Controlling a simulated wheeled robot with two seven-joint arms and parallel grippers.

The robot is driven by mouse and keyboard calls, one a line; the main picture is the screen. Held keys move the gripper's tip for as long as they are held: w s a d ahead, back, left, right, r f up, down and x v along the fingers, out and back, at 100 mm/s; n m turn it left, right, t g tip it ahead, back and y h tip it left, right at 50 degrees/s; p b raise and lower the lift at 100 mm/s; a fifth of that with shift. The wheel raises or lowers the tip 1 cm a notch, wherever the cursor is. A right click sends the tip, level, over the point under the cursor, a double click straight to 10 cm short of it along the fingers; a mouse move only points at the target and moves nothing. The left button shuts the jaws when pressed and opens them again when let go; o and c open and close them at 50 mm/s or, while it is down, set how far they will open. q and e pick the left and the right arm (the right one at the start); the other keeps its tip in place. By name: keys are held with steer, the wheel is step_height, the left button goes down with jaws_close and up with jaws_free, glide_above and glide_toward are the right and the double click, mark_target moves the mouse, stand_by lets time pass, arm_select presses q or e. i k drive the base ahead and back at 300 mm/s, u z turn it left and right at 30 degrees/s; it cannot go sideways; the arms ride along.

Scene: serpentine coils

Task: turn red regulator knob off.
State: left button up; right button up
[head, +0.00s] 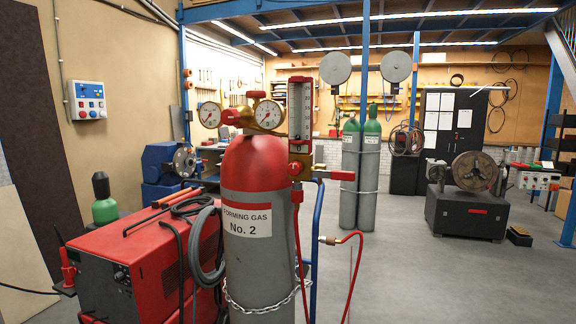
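A grey gas cylinder (258,255) with a red top stands upright in the middle of the head view, labelled "FORMING GAS No. 2". A brass regulator (266,112) with a left dial gauge (210,114) and a right dial gauge (268,114) sits on top of it. A red knob (231,117) shows at the regulator, between the two gauges. Another red handle (343,175) sticks out to the right below the upright flowmeter (300,112). I cannot tell from this view how far either one is turned. Neither of my grippers is in view.
A red welding machine (150,265) with coiled cables stands left of the cylinder. A red hose (352,270) hangs at its right, and a chain (265,308) wraps it low down. Green-topped cylinders (359,175) stand behind. The floor (430,285) at the right front is clear.

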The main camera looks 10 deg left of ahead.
mark_target(229, 116)
steer(key=u, duration=2.45)
steer(key=i, duration=3.15)
steer(key=z, duration=3.3)
